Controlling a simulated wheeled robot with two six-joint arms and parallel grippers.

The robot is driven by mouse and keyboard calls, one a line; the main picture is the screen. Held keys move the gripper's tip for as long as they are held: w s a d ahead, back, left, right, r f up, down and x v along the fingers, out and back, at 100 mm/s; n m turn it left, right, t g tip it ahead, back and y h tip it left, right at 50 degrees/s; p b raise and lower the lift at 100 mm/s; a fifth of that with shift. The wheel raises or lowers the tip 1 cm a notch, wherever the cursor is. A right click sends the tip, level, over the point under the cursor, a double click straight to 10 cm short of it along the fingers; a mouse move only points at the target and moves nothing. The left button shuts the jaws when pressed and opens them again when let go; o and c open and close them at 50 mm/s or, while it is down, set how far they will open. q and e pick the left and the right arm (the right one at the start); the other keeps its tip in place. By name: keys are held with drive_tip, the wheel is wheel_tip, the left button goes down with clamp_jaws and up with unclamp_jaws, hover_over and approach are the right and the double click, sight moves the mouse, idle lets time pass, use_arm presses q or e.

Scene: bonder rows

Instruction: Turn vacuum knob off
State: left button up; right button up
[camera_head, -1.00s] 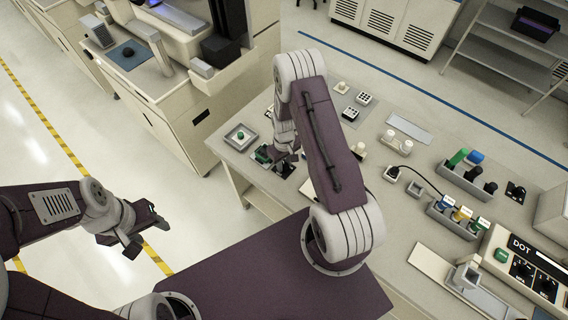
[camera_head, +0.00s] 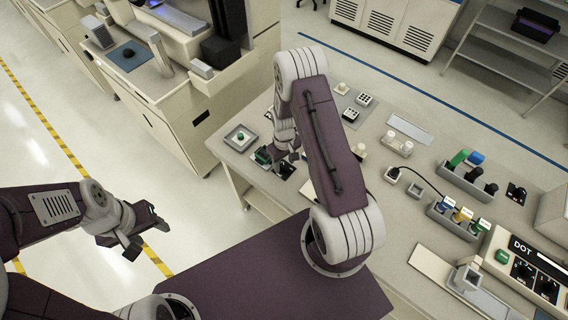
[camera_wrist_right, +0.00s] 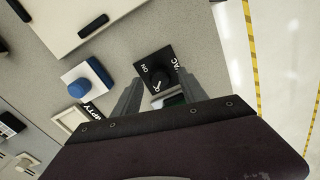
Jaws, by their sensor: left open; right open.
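The vacuum knob (camera_wrist_right: 159,82) is a round black knob on a square black plate with white lettering, ON on one side and a partly hidden VAC on the other. A short white mark shows on the knob. In the right wrist view my right gripper (camera_wrist_right: 158,94) is open, its grey fingers on either side of the knob; I cannot tell whether they touch it. In the head view my right gripper (camera_head: 285,156) is low over the bench's left end, partly hidden by my arm. My left gripper (camera_head: 143,227) is open and empty over the floor.
In the wrist view a blue knob (camera_wrist_right: 88,80) on a white base stands left of the vacuum knob. A square tray (camera_head: 241,137) with a green piece lies near the bench's left corner. Several holders and a DOT control box (camera_head: 527,268) stand further right.

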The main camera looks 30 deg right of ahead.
sight(283, 165)
wheel_tip(283, 165, up, 8)
drive_tip(key=b, duration=0.1)
idle(0.4)
drive_tip(key=shift+a+f+b, duration=0.1)
drive_tip(key=shift+a+b, duration=0.05)
drive_tip(key=shift+b, duration=0.2)
drive_tip(key=a+r+n+t+b, duration=0.1)
drive_tip(key=a+r+t+b, duration=0.15)
drive_tip(key=a+r, duration=0.3)
drive_tip(key=s+a+r+m+g+b, duration=0.1)
drive_tip(key=s+a+m, duration=0.1)
drive_tip(key=s, duration=1)
drive_tip(key=shift+s+m, duration=0.35)
drive_tip(key=shift+m, duration=0.05)
